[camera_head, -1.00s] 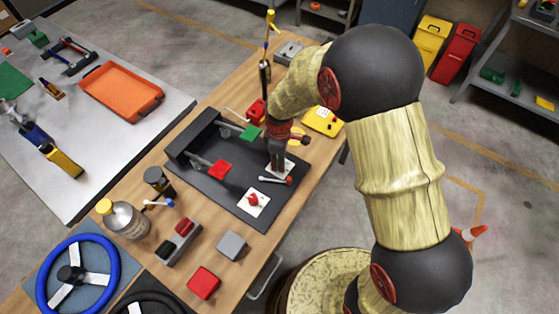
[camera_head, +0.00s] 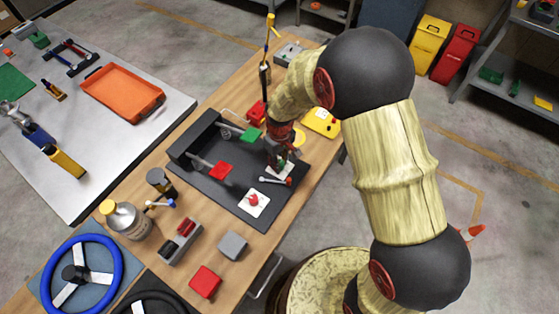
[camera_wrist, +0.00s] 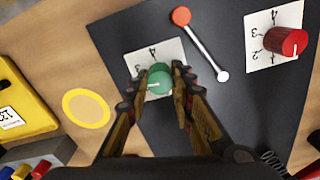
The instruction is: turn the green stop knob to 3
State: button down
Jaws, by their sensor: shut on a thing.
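The green stop knob (camera_wrist: 160,78) stands on a white number plate (camera_wrist: 172,50) in the wrist view. A 4 shows at the plate's top and a 3 at its left; other marks are covered. A short white line on the knob points to the lower left. My gripper (camera_wrist: 157,88) has one finger on each side of the knob, closed on it. In the head view my gripper (camera_head: 280,160) is down at the panel's right part and hides most of the knob.
A red knob (camera_wrist: 287,41) on its own number plate and a lever (camera_wrist: 201,45) with a red end sit beside it on the dark panel (camera_head: 214,184). A yellow box (camera_head: 321,121) stands close behind my gripper. A red block (camera_head: 205,281) and a grey block (camera_head: 233,245) lie in front.

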jog(key=shift+m+p, duration=0.35)
jog(key=shift+m, duration=1.85)
jog(key=c, duration=1.5)
grip_release()
jog(key=shift+c, duration=0.2)
notch_tip(320, 180, up, 12)
